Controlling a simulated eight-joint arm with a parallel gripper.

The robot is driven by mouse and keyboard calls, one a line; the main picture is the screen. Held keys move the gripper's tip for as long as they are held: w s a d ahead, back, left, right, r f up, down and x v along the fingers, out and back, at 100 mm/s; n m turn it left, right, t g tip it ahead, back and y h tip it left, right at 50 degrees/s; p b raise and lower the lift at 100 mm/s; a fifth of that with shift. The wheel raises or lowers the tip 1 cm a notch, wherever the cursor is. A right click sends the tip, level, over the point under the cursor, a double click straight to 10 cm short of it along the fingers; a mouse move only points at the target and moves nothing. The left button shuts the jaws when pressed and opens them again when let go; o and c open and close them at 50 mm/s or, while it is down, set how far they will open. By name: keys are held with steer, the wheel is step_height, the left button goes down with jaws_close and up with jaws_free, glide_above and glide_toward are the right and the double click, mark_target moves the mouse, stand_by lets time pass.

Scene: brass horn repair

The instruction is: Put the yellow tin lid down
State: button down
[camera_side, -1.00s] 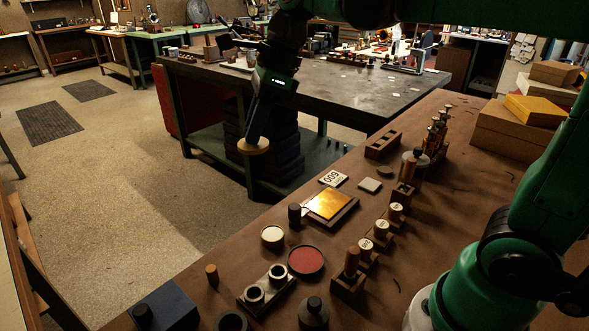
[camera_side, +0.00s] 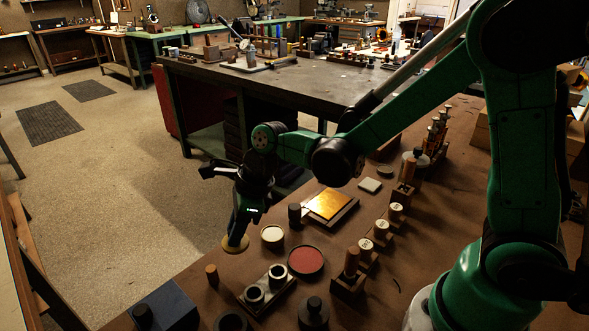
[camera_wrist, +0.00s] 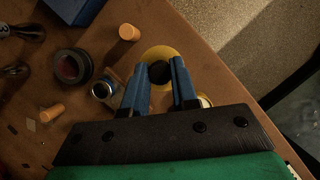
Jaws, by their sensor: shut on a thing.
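The yellow tin lid (camera_side: 235,245) is a flat pale-yellow disc under my gripper (camera_side: 238,233) in the side view. In the wrist view the lid (camera_wrist: 160,52) has a dark round knob, and the blue fingers of my gripper (camera_wrist: 159,80) are shut on it. The lid is near the bench's far-left edge, left of a round tin with cream contents (camera_side: 272,234). I cannot tell whether the lid touches the bench. A wider tin with red contents (camera_side: 306,261) stands to the right of the cream one.
A wooden peg (camera_side: 212,275) stands close to the lid, and a block with two dark rings (camera_side: 265,288) is nearby. A blue box (camera_side: 165,308) sits at the front left. A gold plate (camera_side: 328,204) and several stamps in holders lie to the right. The bench edge is close.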

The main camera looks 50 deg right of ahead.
mark_target(244, 240)
steer(key=shift+f, duration=2.35)
steer(key=c, duration=0.7)
jaws_free()
steer(key=shift+f, duration=0.15)
steer(key=v, duration=1.2)
steer(key=s+d+n+t+h, duration=0.1)
steer(key=n, duration=0.7)
steer(key=s+d+r+n+t+h, duration=0.1)
steer(key=s+d+n+t, duration=0.1)
steer(key=n, duration=0.6)
steer(key=s+d+r+n+t+h, duration=0.1)
steer(key=s+d+n, duration=0.1)
steer(key=n, duration=0.7)
steer(key=shift+s+d+h, duration=0.15)
steer(key=shift+h, duration=0.25)
